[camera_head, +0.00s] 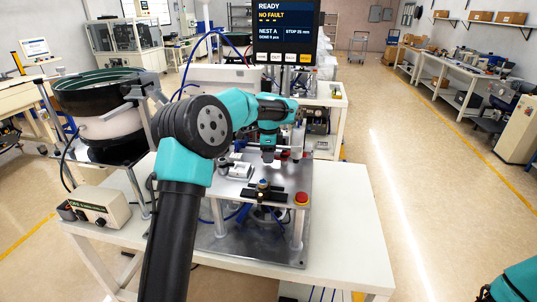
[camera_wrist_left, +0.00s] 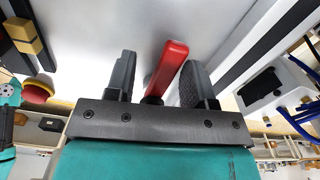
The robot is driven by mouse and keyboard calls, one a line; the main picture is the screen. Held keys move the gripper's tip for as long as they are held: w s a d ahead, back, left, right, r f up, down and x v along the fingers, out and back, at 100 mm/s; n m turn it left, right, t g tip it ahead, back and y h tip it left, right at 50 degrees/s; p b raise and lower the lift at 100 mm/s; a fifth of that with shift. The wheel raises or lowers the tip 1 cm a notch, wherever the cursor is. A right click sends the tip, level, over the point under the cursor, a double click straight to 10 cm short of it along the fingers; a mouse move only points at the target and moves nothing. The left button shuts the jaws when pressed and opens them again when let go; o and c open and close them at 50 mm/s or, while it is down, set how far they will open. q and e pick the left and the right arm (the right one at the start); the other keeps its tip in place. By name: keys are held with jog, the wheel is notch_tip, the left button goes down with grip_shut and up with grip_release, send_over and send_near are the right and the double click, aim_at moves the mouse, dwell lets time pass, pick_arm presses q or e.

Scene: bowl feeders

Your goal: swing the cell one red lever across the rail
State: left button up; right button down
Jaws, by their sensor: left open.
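The red lever (camera_wrist_left: 170,65) shows in the left wrist view as a slim red bar tilted up to the right. It lies between the two dark fingers of my left gripper (camera_wrist_left: 158,62), close to the right finger; the gripper is open and I cannot tell whether a finger touches the lever. In the head view my left gripper (camera_head: 268,157) points down over the metal plate at the back of the table, and the lever is hidden there. A long dark bar (camera_wrist_left: 268,42), possibly the rail, runs diagonally at the right of the wrist view. My right gripper is out of view.
A red stop button (camera_head: 302,198) stands at the plate's right side. A bowl feeder (camera_head: 103,100) is at the left, with a control box (camera_head: 98,209) on the table's left edge. A screen (camera_head: 284,28) reads READY, NO FAULT. The white table's right side (camera_head: 345,225) is clear.

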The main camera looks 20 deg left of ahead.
pick_arm(q)
notch_tip(320, 180, up, 18)
jog(key=shift+f, duration=0.25)
dwell(0.6)
